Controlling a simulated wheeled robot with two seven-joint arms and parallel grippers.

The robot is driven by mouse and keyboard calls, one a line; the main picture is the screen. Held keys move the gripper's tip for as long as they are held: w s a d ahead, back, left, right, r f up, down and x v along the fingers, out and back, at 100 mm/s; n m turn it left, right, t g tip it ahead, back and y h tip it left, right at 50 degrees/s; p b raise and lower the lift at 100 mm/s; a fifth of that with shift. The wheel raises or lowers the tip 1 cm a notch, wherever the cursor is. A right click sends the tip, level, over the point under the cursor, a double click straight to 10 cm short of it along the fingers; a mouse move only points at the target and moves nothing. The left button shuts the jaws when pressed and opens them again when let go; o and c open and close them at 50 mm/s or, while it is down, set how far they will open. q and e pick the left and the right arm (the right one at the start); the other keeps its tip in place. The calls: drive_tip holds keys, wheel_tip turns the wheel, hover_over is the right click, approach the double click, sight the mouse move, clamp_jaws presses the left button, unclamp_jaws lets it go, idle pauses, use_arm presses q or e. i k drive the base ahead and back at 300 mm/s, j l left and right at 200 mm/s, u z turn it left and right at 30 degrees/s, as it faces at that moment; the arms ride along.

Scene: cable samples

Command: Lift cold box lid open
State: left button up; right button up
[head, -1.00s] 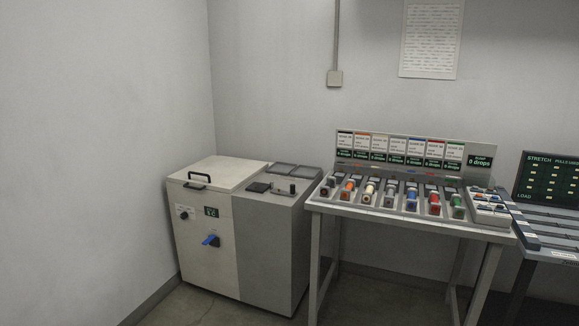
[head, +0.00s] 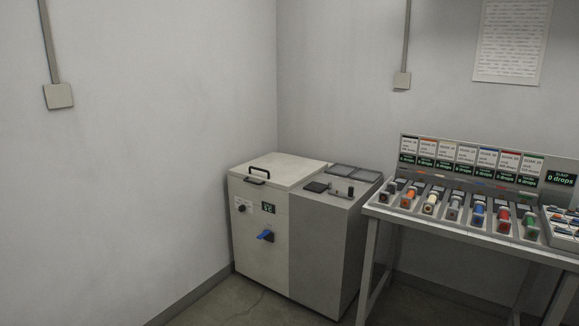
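The cold box (head: 262,235) stands on the floor near the room's corner, a pale cabinet with a blue handle (head: 265,236), a dark knob and a small green display (head: 268,208) on its front. Its pale lid (head: 290,168) lies flat and closed on top, with a black handle (head: 258,174) at the front left edge. Neither of my grippers is in view.
A grey cabinet section (head: 325,240) adjoins the cold box on the right, with small dark items on top. Right of it stands a metal table (head: 450,226) with a rack of several coloured samples. Bare floor shows in front of the cold box.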

sight(280, 171)
drive_tip(key=i+j+z, duration=0.35)
drive_tip(key=i, duration=0.65)
drive_tip(key=i+j+z, duration=0.35)
drive_tip(key=i+j, duration=0.4)
drive_tip(key=i, duration=0.15)
drive_tip(key=i+j+z, duration=0.35)
drive_tip(key=i+j, duration=0.5)
drive_tip(key=j, duration=0.1)
